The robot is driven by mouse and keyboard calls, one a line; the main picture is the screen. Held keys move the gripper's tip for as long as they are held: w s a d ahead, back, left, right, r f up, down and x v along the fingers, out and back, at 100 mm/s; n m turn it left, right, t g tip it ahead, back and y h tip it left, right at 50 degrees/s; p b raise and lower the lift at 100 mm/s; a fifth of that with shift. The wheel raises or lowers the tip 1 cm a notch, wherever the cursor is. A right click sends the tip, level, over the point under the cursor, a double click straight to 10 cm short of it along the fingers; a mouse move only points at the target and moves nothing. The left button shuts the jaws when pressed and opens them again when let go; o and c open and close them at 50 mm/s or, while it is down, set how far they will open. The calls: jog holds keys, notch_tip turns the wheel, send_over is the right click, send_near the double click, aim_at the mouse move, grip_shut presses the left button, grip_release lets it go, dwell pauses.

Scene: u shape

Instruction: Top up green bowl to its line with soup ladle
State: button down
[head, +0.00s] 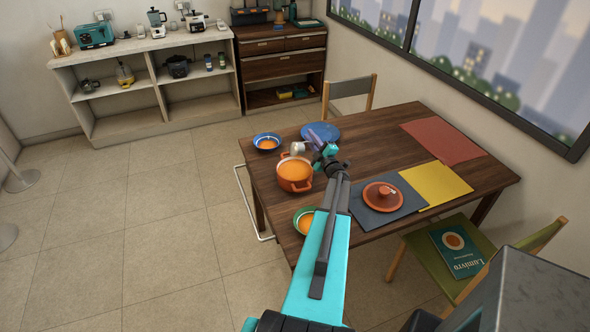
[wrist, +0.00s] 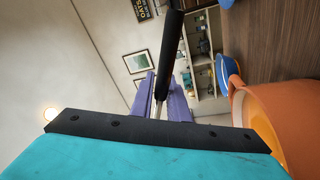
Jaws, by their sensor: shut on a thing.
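The orange pot (head: 305,185) holds orange soup and stands near the table's left side. It also shows at the right of the wrist view (wrist: 262,110). My gripper (head: 321,138) is above the table, behind and right of the pot. In the wrist view its purple fingers (wrist: 163,88) are shut on the ladle, whose black handle (wrist: 172,50) and thin metal shaft show. A pale metallic part, seemingly the ladle's bowl (head: 298,148), is by the pot's back rim; its contents cannot be made out. The green bowl (head: 299,212) holds orange soup in front of the pot; its line cannot be seen.
A blue bowl (head: 258,136) with orange soup stands behind the pot. A blue plate (head: 331,130) lies behind my gripper. Chairs stand behind and at right.

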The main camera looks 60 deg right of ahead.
aim_at(294, 143)
jog(key=shift+a+f+n+b, duration=0.2)
jog(key=shift+n+b, duration=0.2)
jog(key=shift+b, duration=0.25)
jog(key=w+a+r+n+y+b, duration=0.1)
jog(key=a+n+b, duration=0.1)
jog(key=n+b, duration=0.2)
jog(key=w+a+n+t+y+b, duration=0.1)
jog(key=a+n+b, duration=0.1)
jog(key=n+b, duration=0.2)
jog(key=w+a+r+n+y+b, duration=0.1)
jog(key=a+n+b, duration=0.1)
jog(key=n+b, duration=0.2)
jog(key=shift+w+a+r+n+t, duration=0.15)
jog(key=shift+w+n, duration=0.05)
jog(key=shift+n, duration=0.35)
jog(key=shift+w+a+r+n+t, duration=0.15)
jog(key=shift+n, duration=0.4)
jog(key=shift+w+a+n+y+b, duration=0.35)
jog(key=shift+a+n+b, duration=0.3)
jog(key=shift+n+b, duration=0.35)
jog(key=w+a+n+y+b, duration=0.1)
jog(key=w+a+n+b, duration=0.2)
jog(key=a+n, duration=0.2)
jog(key=w+a+n+g+b, duration=0.1)
jog(key=w+a+n+b, duration=0.2)
jog(key=a+n, duration=0.2)
jog(key=shift+w+a+f+y, duration=0.25)
jog(key=shift+a+y, duration=0.1)
jog(key=shift+a, duration=0.75)
jog(key=shift+n, duration=0.3)
